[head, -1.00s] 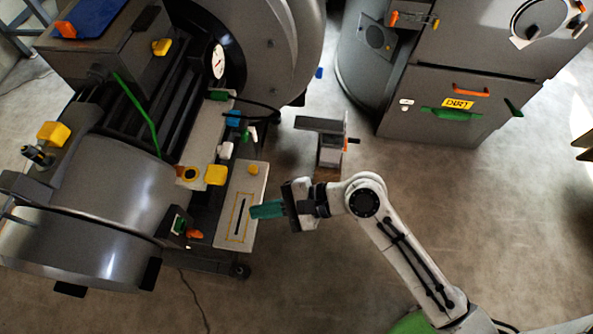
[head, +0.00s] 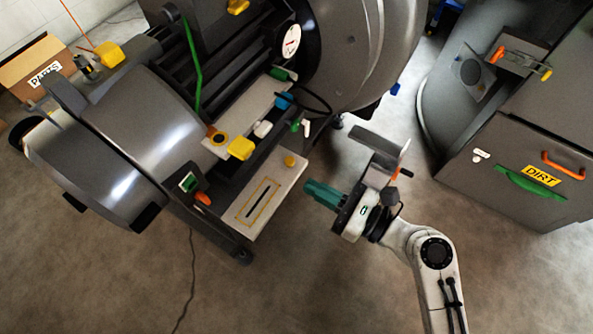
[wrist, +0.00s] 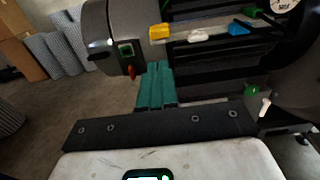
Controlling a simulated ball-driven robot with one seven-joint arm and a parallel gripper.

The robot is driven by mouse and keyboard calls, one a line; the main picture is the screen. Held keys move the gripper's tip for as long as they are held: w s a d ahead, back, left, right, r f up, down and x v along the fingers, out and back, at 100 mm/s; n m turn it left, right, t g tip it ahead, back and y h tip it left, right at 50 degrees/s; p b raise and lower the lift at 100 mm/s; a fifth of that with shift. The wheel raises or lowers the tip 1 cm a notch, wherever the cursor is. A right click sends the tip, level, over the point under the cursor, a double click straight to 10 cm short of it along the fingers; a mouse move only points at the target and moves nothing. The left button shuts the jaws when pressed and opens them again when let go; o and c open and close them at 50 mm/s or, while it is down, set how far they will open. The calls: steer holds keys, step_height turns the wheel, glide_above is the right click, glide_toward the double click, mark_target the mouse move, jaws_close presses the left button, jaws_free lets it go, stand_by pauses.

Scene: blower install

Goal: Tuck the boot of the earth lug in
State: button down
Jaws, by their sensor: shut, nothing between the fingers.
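A small green piece (head: 296,126) with a white bent piece (head: 307,127) beside it sits at the right end of the machine's side ledge, below a black cable loop. I take the green piece for the earth lug's boot, but it is too small to be sure. In the wrist view the green piece (wrist: 251,90) and the white piece (wrist: 265,106) show at right. My gripper (head: 309,190) has teal fingers, shut and empty, in open air right of the slotted plate and below the green piece, apart from both. In the wrist view the fingertips (wrist: 157,66) point at the machine.
The slotted plate (head: 258,200) has a yellow knob. Yellow (head: 241,148), white and blue (head: 284,100) parts line the ledge. The DIRT cabinet (head: 520,165) stands at right. Floor below is clear.

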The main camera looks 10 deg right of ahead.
mark_target(249, 152)
steer(key=b+x, duration=0.1)
steer(key=x, duration=1.2)
steer(key=shift+a, duration=0.1)
steer(key=p+x, duration=0.3)
steer(key=x, duration=0.2)
steer(key=shift+w+a+r, duration=0.15)
steer(key=shift+w+a, duration=0.1)
steer(key=shift+w+a+r, duration=0.1)
steer(key=shift+a, duration=0.05)
